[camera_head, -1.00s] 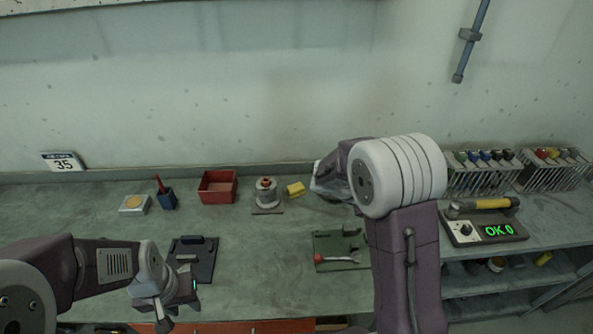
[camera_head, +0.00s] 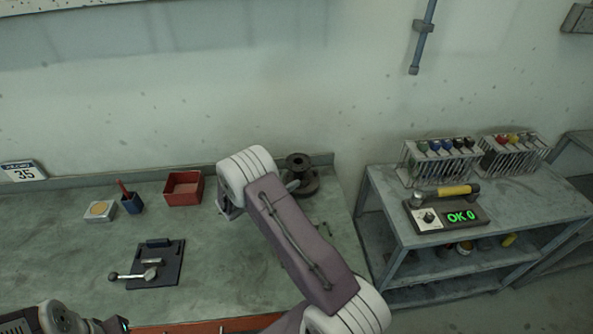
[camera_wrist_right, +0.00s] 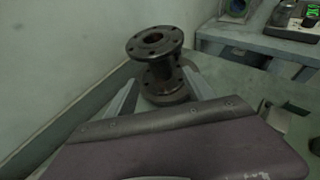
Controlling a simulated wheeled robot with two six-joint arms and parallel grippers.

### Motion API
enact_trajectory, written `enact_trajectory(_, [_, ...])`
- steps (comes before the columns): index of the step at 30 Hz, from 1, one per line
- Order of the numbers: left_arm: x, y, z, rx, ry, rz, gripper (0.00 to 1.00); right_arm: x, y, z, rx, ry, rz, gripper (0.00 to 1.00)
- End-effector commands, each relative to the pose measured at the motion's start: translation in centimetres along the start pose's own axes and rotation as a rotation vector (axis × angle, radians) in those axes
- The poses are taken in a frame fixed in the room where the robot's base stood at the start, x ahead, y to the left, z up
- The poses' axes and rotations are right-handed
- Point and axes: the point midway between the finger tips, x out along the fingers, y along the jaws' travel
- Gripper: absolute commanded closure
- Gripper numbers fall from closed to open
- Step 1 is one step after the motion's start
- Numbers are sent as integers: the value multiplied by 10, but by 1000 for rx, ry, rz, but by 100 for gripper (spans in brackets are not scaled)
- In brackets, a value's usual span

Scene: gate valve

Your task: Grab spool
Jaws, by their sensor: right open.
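The spool (camera_head: 305,168) is a dark metal pipe piece with a round flange at each end, the upper one with bolt holes. It stands upright at the back right of the bench, partly hidden behind my right arm. In the right wrist view the spool (camera_wrist_right: 154,45) is at the top centre. My right gripper (camera_wrist_right: 160,82) is open, one finger on each side of the spool's lower part. I cannot tell whether the fingers touch it. In the head view my right gripper is mostly hidden by my arm. Only part of my left arm's end shows at the bottom left; its jaws are hidden.
A black plate (camera_head: 158,262) with metal parts lies on the bench.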

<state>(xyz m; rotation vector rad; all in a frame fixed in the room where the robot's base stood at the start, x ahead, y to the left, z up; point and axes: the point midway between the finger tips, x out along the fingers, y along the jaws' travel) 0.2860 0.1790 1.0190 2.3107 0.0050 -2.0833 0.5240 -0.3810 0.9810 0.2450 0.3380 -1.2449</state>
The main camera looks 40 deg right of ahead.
Motion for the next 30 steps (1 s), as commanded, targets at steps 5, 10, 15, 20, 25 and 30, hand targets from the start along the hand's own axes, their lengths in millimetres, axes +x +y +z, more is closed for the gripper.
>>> enact_trajectory(5, [-9, 0, -1, 0, 0, 0, 64, 27, -1, 2, 1, 1, -4, 38])
enact_trajectory(10, [-15, 0, -2, 0, 0, 0, 64, 39, -2, 4, 2, 1, -5, 38])
enact_trajectory(15, [-24, 0, -2, 0, 0, 0, 64, 70, -3, 5, 2, 1, -4, 38])
enact_trajectory(20, [-25, 0, -2, 0, 0, 0, 64, 81, -2, 4, 1, 1, -1, 38])
enact_trajectory(25, [-24, 0, -2, 0, 0, 0, 64, 80, -1, 4, 1, 1, 0, 44])
enact_trajectory(30, [-24, 0, -2, 0, 0, 0, 64, 80, -1, 4, 1, 1, -1, 91])
